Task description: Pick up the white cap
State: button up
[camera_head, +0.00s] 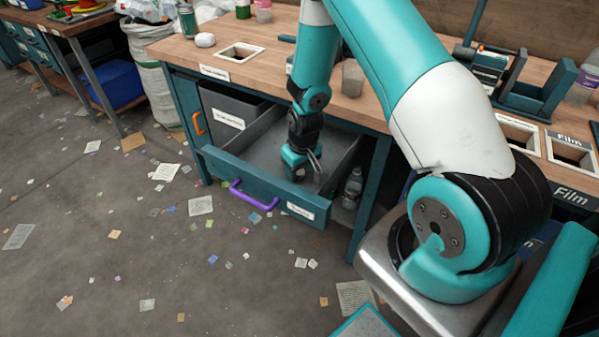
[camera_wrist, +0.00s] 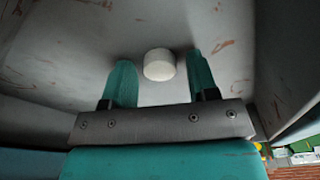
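The white cap (camera_wrist: 159,65) shows in the wrist view as a short pale cylinder on the grey inside surface of the drawer. My gripper (camera_wrist: 158,78) is open, with one teal finger to the left of the cap and one to the right. Gaps show on both sides of the cap, so the fingers appear apart from it. In the head view my gripper (camera_head: 305,165) is lowered into the open drawer (camera_head: 262,190) under the bench. The cap cannot be made out in the head view.
The drawer has a teal front with a purple handle (camera_head: 247,200), and its walls stand close around my gripper. A clear bottle (camera_head: 352,187) stands on a shelf right of the drawer. The bench top (camera_head: 270,75) is above. Paper scraps litter the floor.

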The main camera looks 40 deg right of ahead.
jog(key=c, duration=0.8)
jog(key=shift+o, duration=0.2)
